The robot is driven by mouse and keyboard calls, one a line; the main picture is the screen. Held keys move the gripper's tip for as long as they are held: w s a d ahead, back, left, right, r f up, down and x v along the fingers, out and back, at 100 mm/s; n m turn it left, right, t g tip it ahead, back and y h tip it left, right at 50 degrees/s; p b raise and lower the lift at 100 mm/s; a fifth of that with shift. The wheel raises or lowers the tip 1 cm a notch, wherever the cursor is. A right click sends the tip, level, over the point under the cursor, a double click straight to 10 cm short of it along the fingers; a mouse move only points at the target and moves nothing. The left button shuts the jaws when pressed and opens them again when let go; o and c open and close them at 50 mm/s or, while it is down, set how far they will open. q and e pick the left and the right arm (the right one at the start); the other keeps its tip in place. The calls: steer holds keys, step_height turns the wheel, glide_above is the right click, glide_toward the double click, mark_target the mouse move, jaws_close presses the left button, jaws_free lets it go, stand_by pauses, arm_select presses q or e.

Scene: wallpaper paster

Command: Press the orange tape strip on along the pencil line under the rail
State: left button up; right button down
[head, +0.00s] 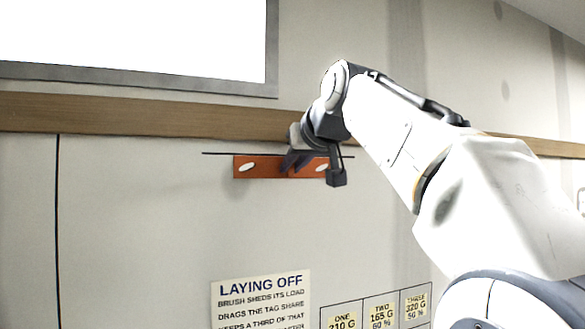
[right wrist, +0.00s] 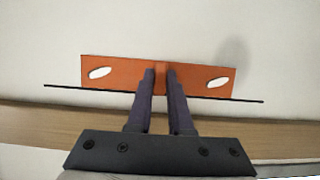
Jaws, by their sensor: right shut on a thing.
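The orange tape strip (head: 260,167) is a flat bar with a white oval near each end. In the head view it lies close along the underside of the dark pencil line (head: 219,153). The line runs under the wooden rail (head: 150,115). My right gripper (head: 297,165) is shut on the middle of the strip and partly hides it. In the right wrist view the two fingers (right wrist: 160,80) grip the middle of the strip (right wrist: 125,73), and the pencil line (right wrist: 80,88) runs along its lower edge. Whether the strip touches the wall is hard to tell. My left gripper is not in view.
A window or white panel (head: 130,35) with a grey frame is above the rail. A "LAYING OFF" sign (head: 262,297) and a chart of boxes (head: 380,309) are low on the wall. A dark vertical seam (head: 58,220) is at left. The wall around the strip is clear.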

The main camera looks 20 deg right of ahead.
steer(key=c, duration=0.8)
jaws_free()
steer(key=shift+w, duration=0.1)
steer(key=shift+o, duration=0.2)
